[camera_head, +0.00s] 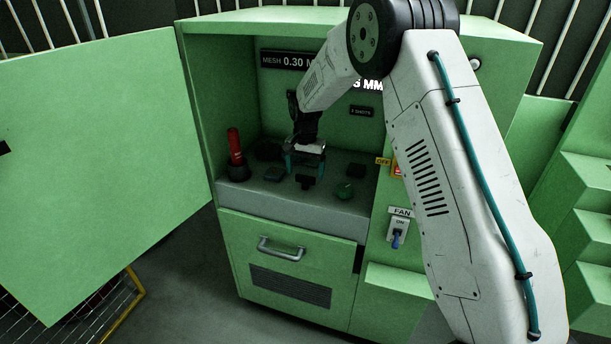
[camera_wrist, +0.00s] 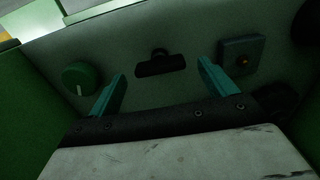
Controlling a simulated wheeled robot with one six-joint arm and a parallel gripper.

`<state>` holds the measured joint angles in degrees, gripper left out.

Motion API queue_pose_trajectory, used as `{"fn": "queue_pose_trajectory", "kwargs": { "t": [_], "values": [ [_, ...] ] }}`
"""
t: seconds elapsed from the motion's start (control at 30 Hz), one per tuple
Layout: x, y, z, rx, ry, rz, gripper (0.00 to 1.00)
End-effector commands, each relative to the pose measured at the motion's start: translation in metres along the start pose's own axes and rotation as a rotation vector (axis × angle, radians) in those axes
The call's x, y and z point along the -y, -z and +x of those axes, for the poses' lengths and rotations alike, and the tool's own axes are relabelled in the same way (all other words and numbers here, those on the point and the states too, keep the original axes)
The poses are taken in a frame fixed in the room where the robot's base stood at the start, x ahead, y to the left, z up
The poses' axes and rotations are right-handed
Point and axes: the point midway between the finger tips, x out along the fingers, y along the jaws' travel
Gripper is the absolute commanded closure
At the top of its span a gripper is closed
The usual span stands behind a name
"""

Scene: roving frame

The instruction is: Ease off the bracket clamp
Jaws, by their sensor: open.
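A black T-shaped handle (camera_head: 305,183) stands on the grey shelf inside the open green cabinet. No label shows whether it is the bracket clamp. In the wrist view the handle (camera_wrist: 160,66) lies ahead, between the lines of my two teal fingers, with its bar across the gap. My gripper (camera_head: 305,164) is open and empty, pointing down over the shelf. In the wrist view the fingers of my gripper (camera_wrist: 162,72) stand apart on either side, and neither visibly touches the handle.
A green knob (camera_head: 344,190) sits right of the handle, and a square button box (camera_head: 273,173) left. A red upright grip (camera_head: 235,145) stands farther left. The open door (camera_head: 100,160) bounds the left side. A FAN switch (camera_head: 397,237) is on the right front panel.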

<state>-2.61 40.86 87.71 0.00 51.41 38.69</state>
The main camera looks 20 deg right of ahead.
Motion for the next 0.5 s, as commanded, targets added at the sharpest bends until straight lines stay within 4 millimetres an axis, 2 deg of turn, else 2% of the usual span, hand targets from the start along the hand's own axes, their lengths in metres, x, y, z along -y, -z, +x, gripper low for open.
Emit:
{"fn": "queue_pose_trajectory", "kwargs": {
  "t": [0.1, 0.2, 0.5],
  "values": [
    [0.0, 0.0, 0.015, 0.001, -0.001, 0.0, 0.16],
    [0.0, 0.0, 0.021, 0.001, 0.0, -0.001, 0.16],
    [0.0, 0.0, 0.024, 0.0, 0.0, -0.001, 0.16]
  ]
}}
